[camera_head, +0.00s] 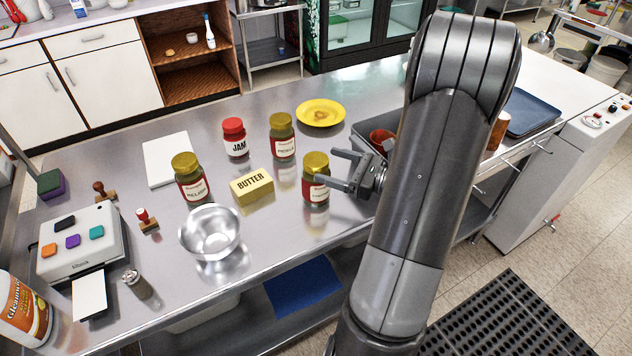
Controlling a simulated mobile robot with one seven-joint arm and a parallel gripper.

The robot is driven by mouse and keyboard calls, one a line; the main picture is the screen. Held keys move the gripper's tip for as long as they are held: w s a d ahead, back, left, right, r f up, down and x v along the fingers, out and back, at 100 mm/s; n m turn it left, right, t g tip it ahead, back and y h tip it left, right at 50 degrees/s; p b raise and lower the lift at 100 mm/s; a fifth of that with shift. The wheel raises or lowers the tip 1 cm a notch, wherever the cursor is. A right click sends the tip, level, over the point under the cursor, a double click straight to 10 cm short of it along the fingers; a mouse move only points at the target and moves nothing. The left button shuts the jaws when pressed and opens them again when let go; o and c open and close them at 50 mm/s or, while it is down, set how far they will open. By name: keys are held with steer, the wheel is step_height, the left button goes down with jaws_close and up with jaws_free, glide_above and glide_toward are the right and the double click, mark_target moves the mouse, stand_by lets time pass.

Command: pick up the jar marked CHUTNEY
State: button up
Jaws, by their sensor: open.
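Several jars stand upright on the steel counter (262,222). The jar beside my gripper (327,167) has a gold lid and a red-and-white label; this front-right jar (313,195) may be the CHUTNEY jar, but its label is partly covered by a finger. My gripper is open, reaching in from the right. Its near finger crosses in front of this jar and its other finger is behind and right; I cannot tell if they touch it. Two other gold-lidded jars, left (190,180) and back (282,140), have small, hard-to-read labels. A red-lidded JAM jar (235,138) stands between them.
A yellow BUTTER block (252,186) and a steel bowl (210,232) are left of the front-right jar. A yellow plate (320,113) lies behind. A grey bin (366,130) with a red item is right, partly behind my arm. A label machine (80,245) stands far left.

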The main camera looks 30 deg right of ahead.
steer(key=shift+f, duration=0.4)
steer(key=x, duration=0.5)
steer(key=shift+r, duration=0.15)
jaws_close()
stand_by(0.4)
